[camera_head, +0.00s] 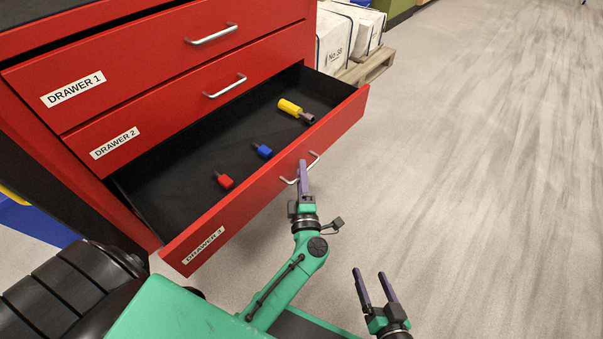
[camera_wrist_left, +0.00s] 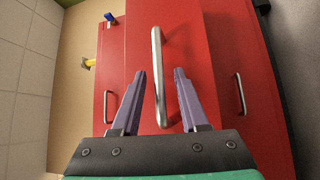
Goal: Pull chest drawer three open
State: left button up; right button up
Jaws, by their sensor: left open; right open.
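The red chest's drawer three (camera_head: 265,190), the lowest one in view, stands pulled out, its dark inside showing. Its label (camera_head: 204,245) is on the left of the front, partly hard to read. Its metal handle (camera_head: 313,162) is on the right part of the front. My left gripper (camera_head: 303,165) is at this handle. In the left wrist view the handle (camera_wrist_left: 157,60) runs between the two open purple fingers (camera_wrist_left: 158,75), with a gap on each side. My right gripper (camera_head: 375,272) is open and empty, lower right, away from the chest.
In the drawer lie a yellow-handled tool (camera_head: 290,107), a blue piece (camera_head: 264,151) and a red piece (camera_head: 225,181). Drawer 1 (camera_head: 170,65) and drawer 2 (camera_head: 190,98) are shut above. White boxes (camera_head: 335,42) stand on a pallet (camera_head: 369,67) behind. The floor at right is clear.

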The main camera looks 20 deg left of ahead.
pick_arm(q)
jog(key=p+v, duration=0.2)
jog(key=v, duration=1.2)
jog(key=shift+s, duration=0.3)
jog(key=shift+d, duration=0.1)
